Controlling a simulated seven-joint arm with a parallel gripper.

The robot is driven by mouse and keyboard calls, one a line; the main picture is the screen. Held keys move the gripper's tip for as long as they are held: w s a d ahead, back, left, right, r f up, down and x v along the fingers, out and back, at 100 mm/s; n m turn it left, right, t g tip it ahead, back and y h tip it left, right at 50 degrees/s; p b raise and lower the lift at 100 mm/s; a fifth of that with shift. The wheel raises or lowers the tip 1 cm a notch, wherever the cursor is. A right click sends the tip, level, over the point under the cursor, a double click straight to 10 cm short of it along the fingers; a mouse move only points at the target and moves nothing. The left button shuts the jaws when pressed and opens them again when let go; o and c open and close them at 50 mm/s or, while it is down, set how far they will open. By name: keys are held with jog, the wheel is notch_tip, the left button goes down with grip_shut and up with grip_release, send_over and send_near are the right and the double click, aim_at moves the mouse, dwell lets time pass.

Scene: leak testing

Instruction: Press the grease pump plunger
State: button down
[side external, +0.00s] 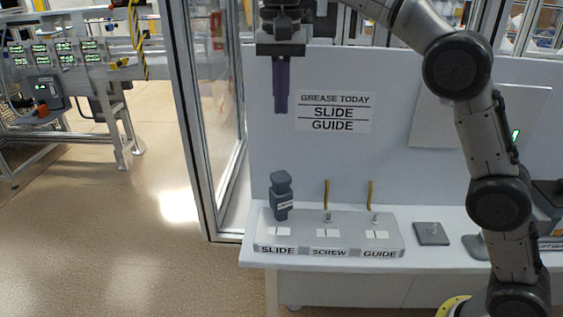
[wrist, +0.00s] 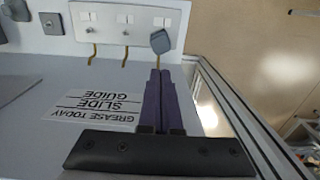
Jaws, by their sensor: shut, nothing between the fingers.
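The grease pump (side external: 281,199) is a dark blue-grey body with a wider cap, its plunger head (side external: 281,178), on top. It stands at the SLIDE position at the left end of a grey block (side external: 330,243), and seems slightly tilted. In the wrist view I see the plunger head (wrist: 161,42) from above, just beyond my fingertips in the picture; it hides most of the body. My gripper (side external: 281,111) is shut and empty, pointing down, well above the pump and apart from it. Its purple fingers also show in the wrist view (wrist: 160,73).
The block's labels read SLIDE, SCREW and GUIDE. Thin yellow-brown hoses (side external: 327,193) (side external: 370,194) rise behind SCREW and GUIDE. A sign (side external: 333,112) on the back panel reads GREASE TODAY, SLIDE, GUIDE. A small grey plate (side external: 431,234) lies right of the block. A glass-panelled frame stands left.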

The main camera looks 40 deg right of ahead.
aim_at(282, 175)
notch_tip(282, 175, down, 14)
jog(key=shift+f, duration=0.1)
dwell(0.7)
jog(key=shift+f, duration=1.4)
notch_tip(282, 175, up, 14)
jog(key=shift+r, duration=0.25)
jog(key=shift+r, duration=1.25)
